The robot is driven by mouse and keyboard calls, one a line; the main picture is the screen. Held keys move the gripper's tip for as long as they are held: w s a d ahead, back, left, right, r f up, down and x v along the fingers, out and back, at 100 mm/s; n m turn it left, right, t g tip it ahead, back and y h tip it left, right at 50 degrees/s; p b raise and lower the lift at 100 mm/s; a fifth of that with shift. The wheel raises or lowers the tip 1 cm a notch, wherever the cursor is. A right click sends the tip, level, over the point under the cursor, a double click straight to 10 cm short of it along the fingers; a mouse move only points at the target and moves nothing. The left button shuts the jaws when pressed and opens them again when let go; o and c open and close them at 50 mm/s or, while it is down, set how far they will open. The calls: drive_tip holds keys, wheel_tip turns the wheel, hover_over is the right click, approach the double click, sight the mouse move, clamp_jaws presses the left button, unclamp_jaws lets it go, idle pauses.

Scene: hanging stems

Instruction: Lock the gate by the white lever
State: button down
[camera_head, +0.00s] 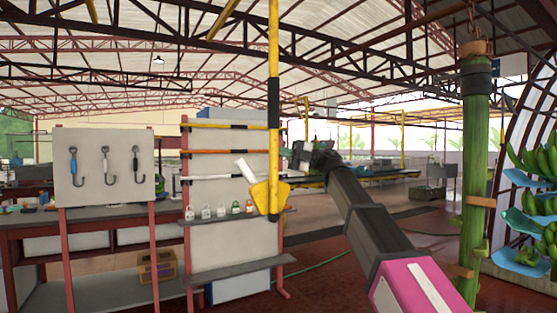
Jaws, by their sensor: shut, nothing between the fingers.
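A white lever (245,170) sticks up and left, tilted, from a yellow plate (265,197) at the low end of a hanging yellow and black post (273,60). Which part is the gate itself, I cannot tell. My gripper (303,158) is at the end of my dark arm, right of the post and the lever and at about the lever's height. It is shut and empty. It looks apart from the lever.
A green stem (475,170) hangs from a chain at right, beside bananas on blue sheets (528,200). A board with several hooks (103,165) is at left. Red floor lies open between.

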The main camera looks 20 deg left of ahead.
drive_tip(key=w+d+r, duration=0.4)
drive_tip(key=d+r, duration=0.1)
drive_tip(key=d, duration=0.1)
drive_tip(key=shift+w, duration=0.2)
drive_tip(key=shift+a+r, duration=0.1)
idle(0.3)
